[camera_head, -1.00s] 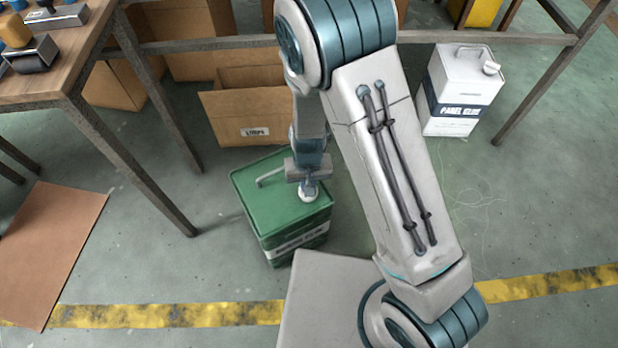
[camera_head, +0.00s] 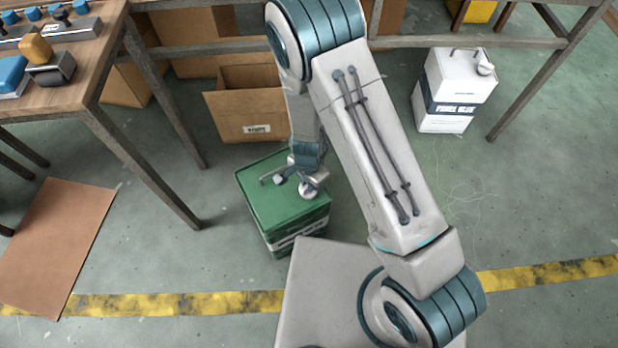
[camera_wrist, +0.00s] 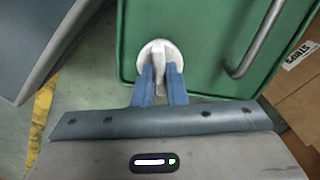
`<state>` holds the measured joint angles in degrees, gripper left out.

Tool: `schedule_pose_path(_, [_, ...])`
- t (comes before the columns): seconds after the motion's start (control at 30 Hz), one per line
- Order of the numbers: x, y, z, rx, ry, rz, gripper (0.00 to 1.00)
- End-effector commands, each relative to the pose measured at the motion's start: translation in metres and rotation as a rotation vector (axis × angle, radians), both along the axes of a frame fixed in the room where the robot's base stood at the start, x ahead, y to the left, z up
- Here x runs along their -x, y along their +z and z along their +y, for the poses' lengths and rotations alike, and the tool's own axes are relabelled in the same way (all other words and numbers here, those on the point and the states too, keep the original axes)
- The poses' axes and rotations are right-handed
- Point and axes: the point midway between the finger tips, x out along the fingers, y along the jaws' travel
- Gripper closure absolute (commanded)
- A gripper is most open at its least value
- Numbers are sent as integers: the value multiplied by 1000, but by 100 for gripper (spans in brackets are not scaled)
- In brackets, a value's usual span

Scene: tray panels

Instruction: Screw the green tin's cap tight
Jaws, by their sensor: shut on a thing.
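The green tin (camera_head: 262,214) stands on the floor, left of my arm in the head view. Its green top with a bent metal handle (camera_wrist: 250,42) fills the upper middle of the wrist view. The white round cap (camera_wrist: 146,50) sits at the corner of the top and has a raised ridge across it. My gripper (camera_wrist: 162,78) has its two blue fingers shut on this ridge, one on each side. In the head view my gripper (camera_head: 308,182) is at the cap and partly covers it. The thread under the cap is hidden.
A workbench (camera_head: 100,85) with small tools stands at left. An open cardboard box (camera_head: 245,112) is behind the tin. A white glue tin (camera_head: 446,112) stands at right under a table frame. A brown sheet (camera_head: 55,240) lies on the floor at left.

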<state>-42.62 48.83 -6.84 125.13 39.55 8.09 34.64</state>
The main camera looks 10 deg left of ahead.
Motion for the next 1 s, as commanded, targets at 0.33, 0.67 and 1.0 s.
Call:
schedule_pose_path(0.33, [-1, 2, 0, -1, -211, -2, 100])
schedule_pose_path(0.67, [0, 1, 1, -1, -283, -1, 100])
schedule_pose_path(1.0, [-1, 0, 0, -1, -289, -1, 100])
